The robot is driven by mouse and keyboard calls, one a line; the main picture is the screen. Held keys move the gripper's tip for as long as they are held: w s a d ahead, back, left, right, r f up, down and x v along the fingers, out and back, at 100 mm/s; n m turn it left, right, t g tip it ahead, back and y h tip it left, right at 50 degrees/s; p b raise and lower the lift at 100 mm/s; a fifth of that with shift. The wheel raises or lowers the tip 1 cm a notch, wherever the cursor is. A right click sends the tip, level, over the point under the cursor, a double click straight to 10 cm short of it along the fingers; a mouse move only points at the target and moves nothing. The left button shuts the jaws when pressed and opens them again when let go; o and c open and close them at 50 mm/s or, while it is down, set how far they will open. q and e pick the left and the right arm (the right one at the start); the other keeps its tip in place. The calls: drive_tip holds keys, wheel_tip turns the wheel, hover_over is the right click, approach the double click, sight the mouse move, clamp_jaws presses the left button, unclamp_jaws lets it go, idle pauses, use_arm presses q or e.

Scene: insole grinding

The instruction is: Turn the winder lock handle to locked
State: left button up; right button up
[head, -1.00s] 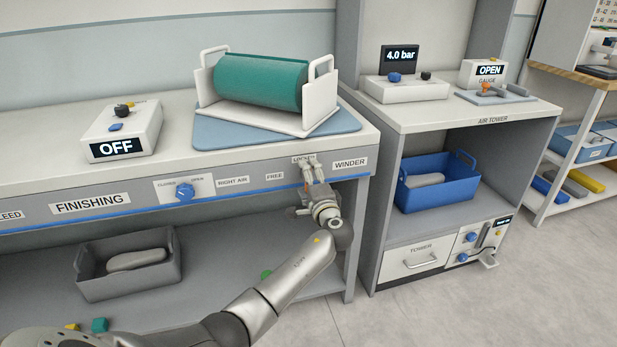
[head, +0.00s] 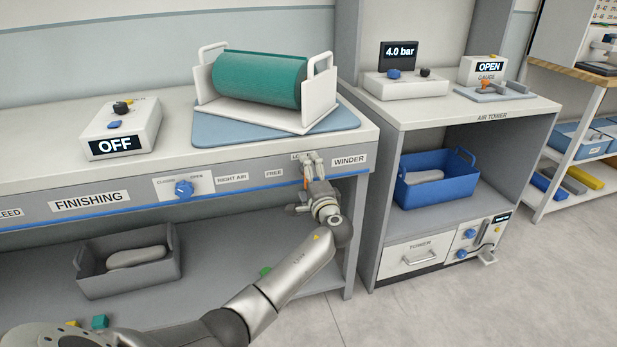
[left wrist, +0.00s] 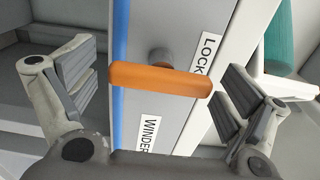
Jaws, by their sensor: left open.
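The winder lock handle (left wrist: 160,79) is an orange bar on a grey round pivot (left wrist: 161,56) in the left wrist view. It lies between the open fingers of my left gripper (left wrist: 158,88), with a gap to the fingers on each side. One end reaches the "LOCKED" label (left wrist: 206,53), which is partly covered. My right gripper is not in view.
A green roll (head: 258,80) in a white cradle stands on the bench above. A blue-knobbed air valve (head: 184,188) is on the panel to the left. The air tower cabinet (head: 480,119) with a blue bin (head: 436,181) stands to the right.

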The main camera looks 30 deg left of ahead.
use_arm(q)
drive_tip(key=v, duration=1.2)
drive_tip(key=shift+f, duration=0.1)
